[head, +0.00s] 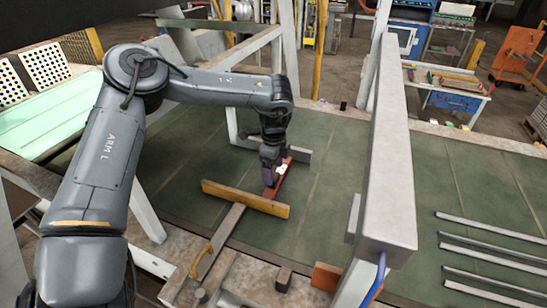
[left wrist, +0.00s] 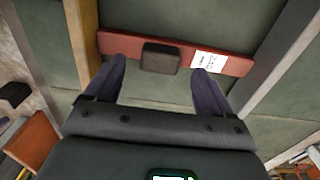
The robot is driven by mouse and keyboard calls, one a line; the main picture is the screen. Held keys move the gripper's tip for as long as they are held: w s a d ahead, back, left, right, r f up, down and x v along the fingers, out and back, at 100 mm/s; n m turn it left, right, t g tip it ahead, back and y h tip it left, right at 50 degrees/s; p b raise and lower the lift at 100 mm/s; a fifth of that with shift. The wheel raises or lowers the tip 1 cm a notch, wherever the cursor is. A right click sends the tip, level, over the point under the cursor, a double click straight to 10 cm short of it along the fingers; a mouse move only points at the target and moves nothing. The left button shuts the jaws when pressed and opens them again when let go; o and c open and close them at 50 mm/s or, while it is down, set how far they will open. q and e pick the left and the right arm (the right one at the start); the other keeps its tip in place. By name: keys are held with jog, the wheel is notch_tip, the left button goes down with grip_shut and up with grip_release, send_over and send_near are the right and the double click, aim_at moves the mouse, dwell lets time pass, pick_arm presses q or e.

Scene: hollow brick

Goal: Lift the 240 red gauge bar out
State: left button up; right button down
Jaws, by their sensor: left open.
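The red gauge bar (left wrist: 130,44) lies across the left wrist view, with a dark block-shaped grip (left wrist: 160,58) at its middle. A white label (left wrist: 208,60) is on its right part; its print is too small to read surely. My left gripper (left wrist: 160,67) is open, its two fingers apart on either side of the grip, with nothing held. Whether the fingers touch the bar I cannot tell. In the head view the red bar (head: 283,176) shows partly behind my left gripper (head: 272,176), which points down over it. My right gripper is not in view.
An ochre bar (head: 245,198) and a grey bar (head: 301,154) flank the red bar's ends. A long grey strip (head: 222,238) runs toward the front.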

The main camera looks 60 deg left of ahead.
pick_arm(q)
jog(key=shift+f, duration=1.9)
jog(key=shift+c, duration=0.5)
jog(key=c, duration=1.1)
jog(key=shift+r, duration=0.2)
jog(key=shift+r+p, duration=0.75)
jog(key=shift+r, duration=0.45)
jog(key=shift+r+p, duration=1.35)
jog(key=shift+r, duration=1.1)
jog(key=shift+r+p, duration=0.3)
jog(key=shift+r, duration=0.35)
